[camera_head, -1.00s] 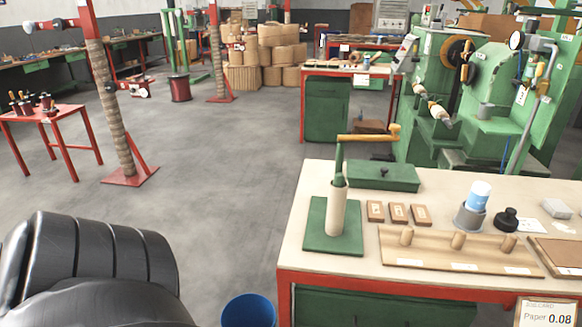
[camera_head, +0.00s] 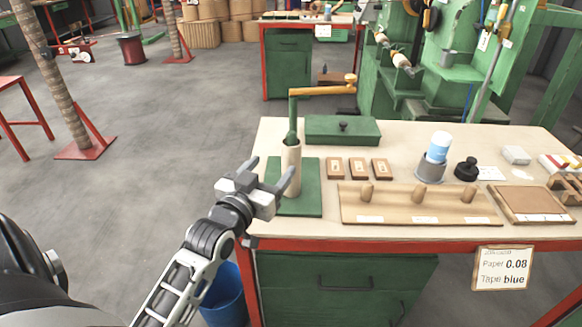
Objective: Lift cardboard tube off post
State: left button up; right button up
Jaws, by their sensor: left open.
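The cardboard tube (camera_head: 291,166) is a pale tan cylinder standing upright around the post (camera_head: 292,122). The green post rises out of the tube's top from a flat green base (camera_head: 308,199), and a wooden-handled crank (camera_head: 323,90) extends right from the post's top. My left gripper (camera_head: 269,173) is open, at the table's left edge, just left of and in front of the tube. Its right finger appears close to the tube's lower part; I cannot tell whether they touch. The gripper hides part of the base. My right gripper is not in view.
A green lidded box (camera_head: 342,131) stands behind the tube. Small wooden blocks (camera_head: 358,168) and a pegged wooden board (camera_head: 420,205) lie to the right. A blue-and-white cup (camera_head: 439,147) and a black knob-topped item (camera_head: 466,169) stand further right. A blue bin (camera_head: 224,296) is on the floor.

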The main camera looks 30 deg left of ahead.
aim_at(287, 155)
pick_arm(q)
jog(key=w, duration=0.6)
jog(key=w+a, duration=0.1)
jog(key=w, duration=0.2)
jog(key=shift+w+f, duration=0.25)
jog(key=shift+w, duration=0.05)
jog(key=shift+d, duration=0.1)
jog(key=c, duration=1.3)
